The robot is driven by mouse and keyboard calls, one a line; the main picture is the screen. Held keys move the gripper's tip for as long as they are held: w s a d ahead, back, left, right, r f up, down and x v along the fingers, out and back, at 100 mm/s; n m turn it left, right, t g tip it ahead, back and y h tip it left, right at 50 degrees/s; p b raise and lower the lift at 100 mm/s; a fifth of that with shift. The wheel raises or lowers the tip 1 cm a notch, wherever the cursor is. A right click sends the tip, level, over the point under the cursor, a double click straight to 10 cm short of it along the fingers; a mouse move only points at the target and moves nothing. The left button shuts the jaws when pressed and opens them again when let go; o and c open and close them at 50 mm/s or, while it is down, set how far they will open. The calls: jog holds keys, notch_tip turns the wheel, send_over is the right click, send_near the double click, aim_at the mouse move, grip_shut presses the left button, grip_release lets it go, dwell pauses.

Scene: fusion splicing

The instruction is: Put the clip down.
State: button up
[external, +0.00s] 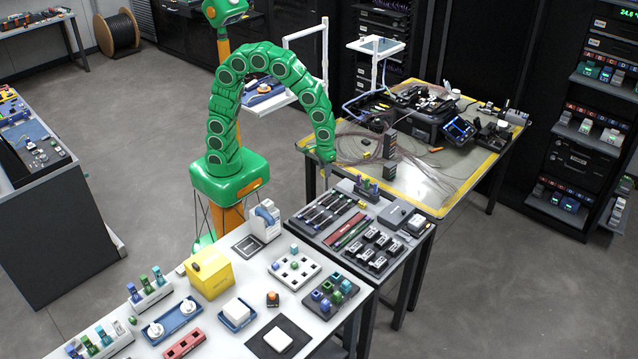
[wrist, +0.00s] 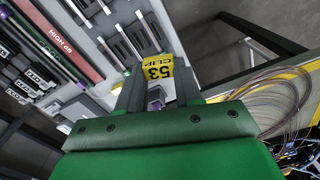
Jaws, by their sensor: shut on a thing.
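The clip (wrist: 157,67) shows in the wrist view as a small yellow block with dark print that reads CLIP and 53. It sits at the tips of my gripper (wrist: 157,88), whose two dark fingers are shut on it. A small purple patch shows between the fingers, and I cannot tell what it belongs to. In the external view my gripper (external: 326,166) points down near the back edge of the dark-topped bench (external: 300,222), above its surface. The clip is too small to make out there.
The bench holds long tools in a tray, a red bar (external: 345,230), and several black-and-white modules (external: 372,248). A yellow-edged table (external: 425,202) with loose fibre coils stands behind. The white table (external: 205,320) in front carries a yellow box (external: 210,275). A gap separates bench and yellow-edged table.

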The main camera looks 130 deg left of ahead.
jog(key=w+d+m, duration=0.1)
jog(key=d+m, duration=1.3)
jog(key=d, duration=0.2)
send_over(330, 232)
jog(key=shift+s+f, duration=0.2)
jog(key=shift+f, duration=2.15)
jog(key=shift+s+f, duration=0.2)
jog(key=shift+f, duration=2.1)
jog(key=shift+w+f, duration=0.2)
jog(key=shift+f, duration=0.05)
jog(key=shift+w+f, duration=0.1)
jog(key=shift+f, duration=1.45)
jog(key=shift+f, duration=0.1)
jog(key=o, duration=1)
